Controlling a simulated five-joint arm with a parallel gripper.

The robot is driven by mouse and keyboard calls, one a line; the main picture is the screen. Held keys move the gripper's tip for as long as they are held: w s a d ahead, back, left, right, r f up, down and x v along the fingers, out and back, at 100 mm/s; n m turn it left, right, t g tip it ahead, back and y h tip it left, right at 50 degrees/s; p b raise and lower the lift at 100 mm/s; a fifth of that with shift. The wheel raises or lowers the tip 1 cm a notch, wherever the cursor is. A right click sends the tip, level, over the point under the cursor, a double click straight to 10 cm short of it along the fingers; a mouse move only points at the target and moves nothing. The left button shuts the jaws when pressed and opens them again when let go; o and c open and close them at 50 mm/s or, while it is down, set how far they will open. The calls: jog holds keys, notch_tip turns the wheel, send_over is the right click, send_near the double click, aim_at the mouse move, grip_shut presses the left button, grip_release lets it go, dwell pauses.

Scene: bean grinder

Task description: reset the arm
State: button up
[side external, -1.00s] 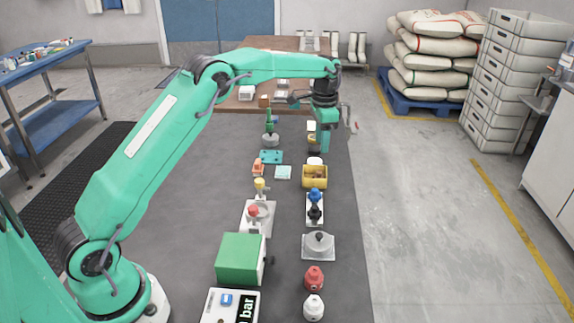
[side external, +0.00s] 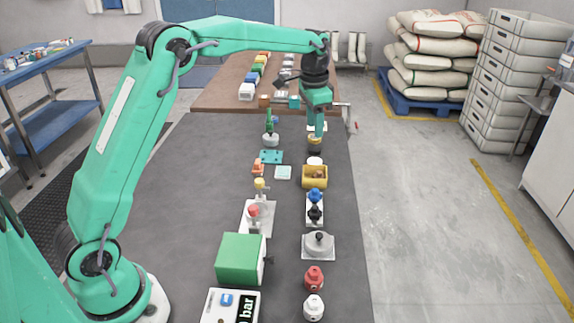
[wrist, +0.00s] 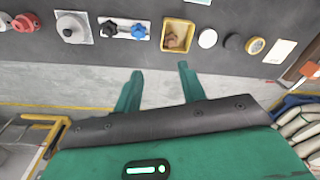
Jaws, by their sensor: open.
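My gripper (side external: 317,130) hangs from the raised teal arm near the far right side of the dark bench mat (side external: 190,190). Its fingers point down, and in the side view they overlap the small dark pot with a yellowish band (side external: 314,146). In the wrist view the two teal fingers (wrist: 160,84) are spread apart with nothing between them. Behind them there is pale floor beyond the mat's edge. The yellow box (wrist: 178,35) and the blue knob (wrist: 141,29) lie clear of the fingers in that view.
A green box (side external: 240,258) and a red pot (side external: 313,277) stand near the front of the mat. A crank handle (side external: 352,124) sticks out near my gripper on the right. The mat's left part is bare. Sacks (side external: 430,50) and stacked crates (side external: 500,85) stand back right.

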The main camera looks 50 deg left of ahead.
jog(key=s+d+r+n+t, duration=0.1)
jog(key=s+r, duration=0.3)
jog(key=s, duration=0.4)
jog(key=s+d+r+n+t, duration=0.1)
jog(key=s+d+r, duration=0.1)
jog(key=s+r, duration=0.45)
jog(key=s+f+n+t, duration=0.1)
jog(key=s+f, duration=0.2)
jog(key=s, duration=0.6)
jog(key=s+d+f+n+t, duration=0.1)
jog(key=s+f+n, duration=0.1)
jog(key=s, duration=0.8)
jog(key=shift+s+d+f+t, duration=0.15)
jog(key=shift+d+f+t, duration=0.15)
jog(key=shift+f, duration=0.4)
